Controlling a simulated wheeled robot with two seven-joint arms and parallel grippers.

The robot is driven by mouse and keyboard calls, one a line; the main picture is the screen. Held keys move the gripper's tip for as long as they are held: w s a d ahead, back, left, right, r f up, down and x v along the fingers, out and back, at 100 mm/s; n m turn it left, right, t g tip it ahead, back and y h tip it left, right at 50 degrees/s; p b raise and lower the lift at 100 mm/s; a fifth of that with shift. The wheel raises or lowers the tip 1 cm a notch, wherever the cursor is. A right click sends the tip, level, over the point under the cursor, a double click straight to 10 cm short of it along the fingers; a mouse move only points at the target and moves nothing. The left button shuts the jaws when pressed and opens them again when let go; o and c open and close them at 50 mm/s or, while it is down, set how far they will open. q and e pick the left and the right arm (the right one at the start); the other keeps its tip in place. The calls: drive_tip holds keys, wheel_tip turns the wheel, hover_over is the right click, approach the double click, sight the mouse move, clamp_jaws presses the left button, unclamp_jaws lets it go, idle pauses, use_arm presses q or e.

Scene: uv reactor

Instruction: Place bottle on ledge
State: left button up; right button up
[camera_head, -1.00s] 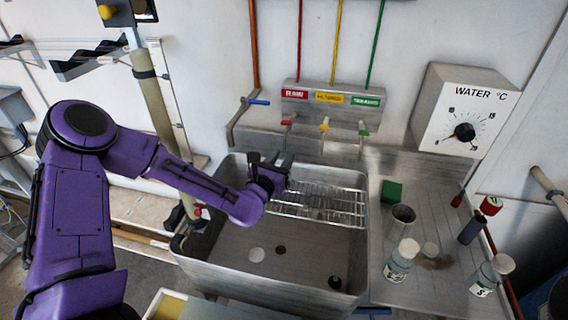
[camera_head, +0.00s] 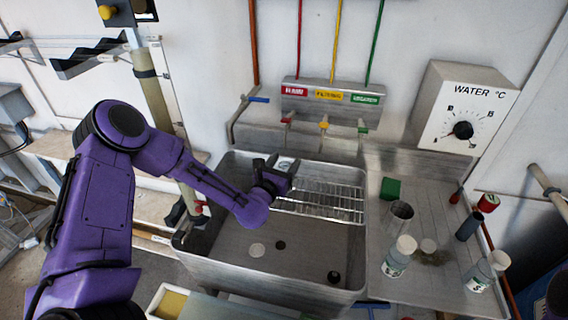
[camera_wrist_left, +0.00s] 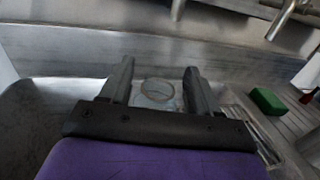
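My left gripper (camera_head: 277,172) is over the back left part of the sink. In the left wrist view its two fingers (camera_wrist_left: 157,88) are spread, with gaps beside a round, clear-looking object (camera_wrist_left: 158,91) between and beyond them. In the head view a pale round object (camera_head: 286,163) shows at the fingertips, by the sink's back ledge (camera_head: 325,175). I cannot tell if it is a bottle or what it rests on. Two white-capped bottles, one (camera_head: 399,256) nearer the sink and another (camera_head: 486,271) farther right, stand on the metal drainboard. My right gripper is not in view.
A wire rack (camera_head: 325,201) spans the back of the sink (camera_head: 265,281). A green block (camera_head: 391,188), a metal cup (camera_head: 399,214) and a dark cylinder (camera_head: 469,227) stand on the drainboard. Taps (camera_head: 323,124) project from the wall behind the sink.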

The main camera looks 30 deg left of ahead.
use_arm(q)
drive_tip(key=shift+r, duration=0.15)
drive_tip(key=s+b, duration=0.2)
drive_tip(key=s, duration=1)
drive_tip(key=shift+d, duration=0.35)
